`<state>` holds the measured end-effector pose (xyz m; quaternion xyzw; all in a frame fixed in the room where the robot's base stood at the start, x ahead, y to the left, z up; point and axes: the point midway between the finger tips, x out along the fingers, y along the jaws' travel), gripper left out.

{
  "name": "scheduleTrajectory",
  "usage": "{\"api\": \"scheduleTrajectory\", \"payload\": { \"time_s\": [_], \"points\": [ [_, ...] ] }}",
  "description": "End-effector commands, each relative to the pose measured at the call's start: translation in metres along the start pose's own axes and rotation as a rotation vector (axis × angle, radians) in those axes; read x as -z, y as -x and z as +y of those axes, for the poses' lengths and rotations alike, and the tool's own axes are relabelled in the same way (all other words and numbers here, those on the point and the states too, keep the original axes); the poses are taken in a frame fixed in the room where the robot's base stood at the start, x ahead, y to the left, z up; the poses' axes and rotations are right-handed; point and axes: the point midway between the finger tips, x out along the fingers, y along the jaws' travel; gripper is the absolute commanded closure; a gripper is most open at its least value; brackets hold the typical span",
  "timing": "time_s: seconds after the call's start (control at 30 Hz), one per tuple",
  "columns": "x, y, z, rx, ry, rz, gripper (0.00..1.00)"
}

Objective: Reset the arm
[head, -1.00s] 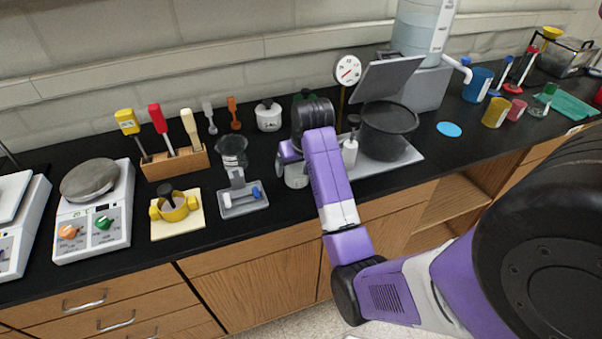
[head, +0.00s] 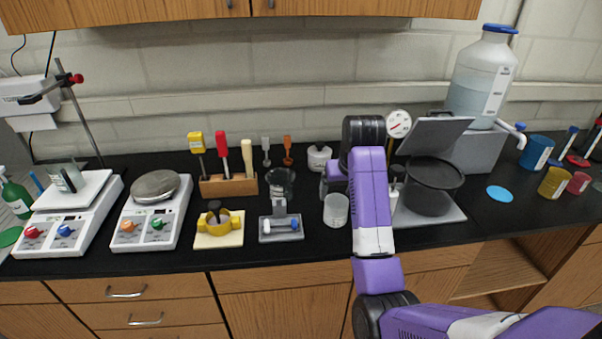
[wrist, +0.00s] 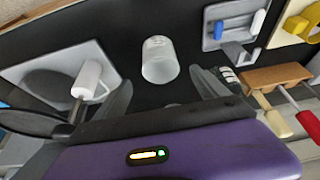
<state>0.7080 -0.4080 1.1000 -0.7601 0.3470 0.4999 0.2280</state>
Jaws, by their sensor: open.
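My arm is folded in front of the lab bench, its purple links rising at the middle right of the head view. My gripper (wrist: 165,95) shows in the wrist view as two grey fingers spread wide apart, with nothing between them. In the head view the fingers are mostly hidden behind my own arm. The beaker also shows in the wrist view (wrist: 160,60), beyond the gap between the fingers and not held.
A black pot (head: 432,188) on a grey plate stands close right of my arm. A large bottle (head: 481,75) is behind right.

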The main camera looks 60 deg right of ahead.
Motion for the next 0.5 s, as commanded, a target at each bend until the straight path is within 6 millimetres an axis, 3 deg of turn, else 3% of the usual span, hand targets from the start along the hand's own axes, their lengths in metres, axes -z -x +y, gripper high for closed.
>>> {"api": "scheduleTrajectory", "payload": {
  "time_s": [0.3,0.37,0.5],
  "points": [
    [0.005,0.0,0.0,-0.001,-0.002,0.023,0.17],
    [0.016,0.0,0.001,-0.001,-0.003,0.065,0.17],
    [0.062,0.017,0.001,-0.001,-0.005,0.269,0.17]
  ]
}}
